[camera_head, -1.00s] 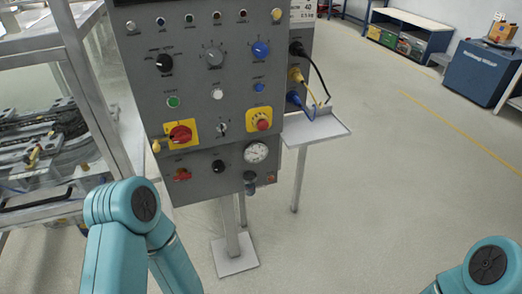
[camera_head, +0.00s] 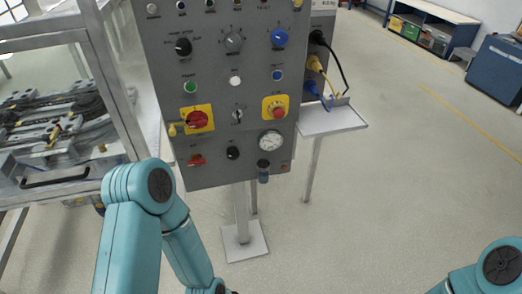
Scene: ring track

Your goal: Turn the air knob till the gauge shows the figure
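The grey control panel (camera_head: 214,172) stands upright ahead of me on a post. A round white gauge (camera_head: 271,140) sits low on its right side; its needle and figures are too small to read. Below the gauge hangs a small dark-blue regulator-like part (camera_head: 263,172). Left of the gauge is a black knob (camera_head: 232,153), and further left a red handle (camera_head: 197,160). I cannot tell for sure which of these is the air knob. My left arm reaches in below the panel, apart from it; its gripper is out of frame. Only a joint of my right arm shows at bottom right.
A red rotary switch (camera_head: 197,120) and a red stop button (camera_head: 277,109), both on yellow plates, sit just above the gauge row. A small shelf (camera_head: 334,118) juts out right of the panel under plugged cables. A metal-framed cage (camera_head: 62,110) stands left. Floor at right is clear.

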